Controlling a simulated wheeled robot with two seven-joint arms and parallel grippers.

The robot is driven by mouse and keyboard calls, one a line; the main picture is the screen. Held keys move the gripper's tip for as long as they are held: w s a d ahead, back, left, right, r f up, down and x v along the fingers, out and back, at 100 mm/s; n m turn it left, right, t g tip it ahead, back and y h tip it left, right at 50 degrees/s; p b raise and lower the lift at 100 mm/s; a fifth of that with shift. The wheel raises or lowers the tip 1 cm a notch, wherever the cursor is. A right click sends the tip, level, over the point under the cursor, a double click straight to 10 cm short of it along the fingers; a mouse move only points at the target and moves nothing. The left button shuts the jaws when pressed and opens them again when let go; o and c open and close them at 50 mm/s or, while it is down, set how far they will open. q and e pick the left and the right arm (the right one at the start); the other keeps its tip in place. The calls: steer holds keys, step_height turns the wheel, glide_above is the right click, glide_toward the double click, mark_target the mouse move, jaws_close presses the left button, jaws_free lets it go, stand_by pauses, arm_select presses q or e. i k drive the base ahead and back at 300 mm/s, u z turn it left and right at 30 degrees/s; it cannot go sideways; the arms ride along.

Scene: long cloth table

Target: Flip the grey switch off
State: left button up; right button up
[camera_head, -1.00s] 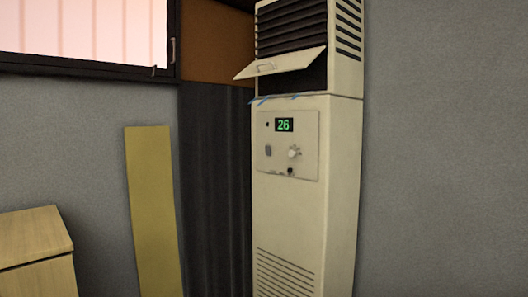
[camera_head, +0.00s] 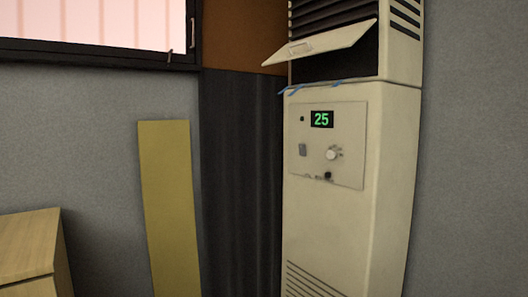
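A tall cream air conditioner cabinet (camera_head: 345,235) stands right of the middle in the head view. Its front control panel (camera_head: 347,180) carries a green display (camera_head: 321,119) reading 25. A small grey switch (camera_head: 303,149) sits at the panel's left, below a small dark dot. A round light knob (camera_head: 332,153) is to the right of the switch, and a small black part (camera_head: 327,175) is below the knob. The switch is too small to tell its position. Neither of my grippers is in view.
A yellow board (camera_head: 170,205) leans on the wall. A wooden cabinet (camera_head: 30,250) stands at lower left. A window (camera_head: 95,25) is at upper left.

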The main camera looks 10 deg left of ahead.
mark_target(301, 147)
steer(key=z, duration=0.25)
steer(key=i, duration=2.05)
